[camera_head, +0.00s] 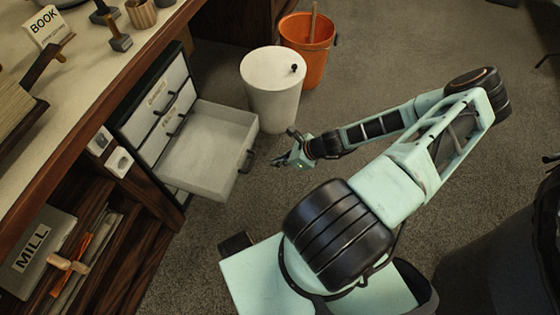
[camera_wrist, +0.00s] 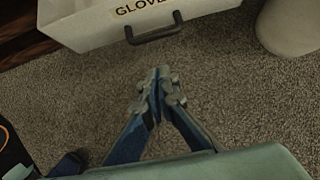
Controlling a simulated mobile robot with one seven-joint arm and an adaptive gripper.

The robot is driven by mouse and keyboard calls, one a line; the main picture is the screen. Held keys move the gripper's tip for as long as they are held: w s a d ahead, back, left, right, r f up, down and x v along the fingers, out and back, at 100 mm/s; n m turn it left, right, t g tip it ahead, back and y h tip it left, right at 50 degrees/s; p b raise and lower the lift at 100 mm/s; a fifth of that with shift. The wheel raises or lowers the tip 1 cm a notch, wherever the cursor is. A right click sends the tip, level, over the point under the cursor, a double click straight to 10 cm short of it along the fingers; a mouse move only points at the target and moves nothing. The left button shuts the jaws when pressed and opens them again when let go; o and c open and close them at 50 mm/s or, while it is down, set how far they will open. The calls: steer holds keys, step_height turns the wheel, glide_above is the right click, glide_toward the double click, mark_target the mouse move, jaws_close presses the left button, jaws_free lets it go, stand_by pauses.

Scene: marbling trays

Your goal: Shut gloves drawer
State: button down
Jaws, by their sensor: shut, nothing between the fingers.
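The gloves drawer (camera_head: 207,150) is pulled well out of the drawer unit (camera_head: 152,108) under the table, and its inside looks empty. Its front, with "GLOVE" lettering partly cut off, shows at the top of the wrist view (camera_wrist: 90,30). Its dark handle (camera_head: 246,161) is on that front; it also shows in the wrist view (camera_wrist: 153,29). My gripper (camera_head: 284,161) is shut and empty, in front of the drawer and apart from the handle. In the wrist view the fingertips (camera_wrist: 158,76) are together below the handle, over carpet.
A white bin (camera_head: 272,95) stands just beyond the drawer, with an orange bucket (camera_head: 309,45) behind it. Two closed drawers sit above the open one. A shelf with a MILL box (camera_head: 38,250) is at lower left. Carpet (camera_head: 232,215) is clear in front.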

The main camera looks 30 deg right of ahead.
steer(key=w+a+f+b, duration=0.2)
steer(key=w+a+f, duration=0.2)
steer(key=w+a, duration=0.1)
steer(key=shift+f, duration=0.35)
